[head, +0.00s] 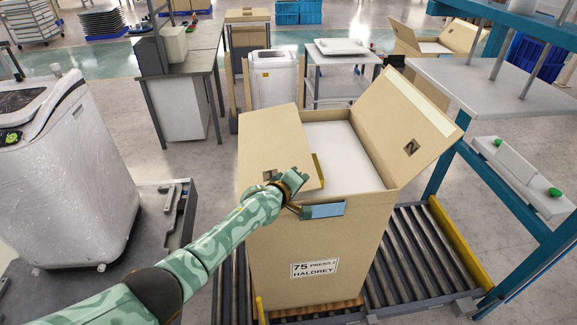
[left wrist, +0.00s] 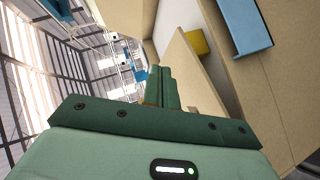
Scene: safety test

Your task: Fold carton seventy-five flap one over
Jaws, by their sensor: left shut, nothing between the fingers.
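The tall brown carton (head: 320,255) labelled "75 PRESS 2 HALDREY" stands upright, with a white item (head: 338,150) inside. Its left flap (head: 272,140) slants inward over the left part of the opening; a dark mark on it is partly covered by my gripper. The right flap (head: 415,125), marked 2, leans up and outward. My left gripper (head: 300,176) is shut and empty at the front end of the left flap; I cannot tell whether it touches. The left wrist view shows its closed fingers (left wrist: 163,88) beside brown cardboard. My right gripper is out of view.
A blue piece (head: 322,210) sits at the carton's front rim, and a yellow piece (head: 318,170) by the left flap. The carton stands on a roller conveyor (head: 420,250). A wrapped white appliance (head: 65,170) stands left; a blue-framed bench (head: 490,85) stands right.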

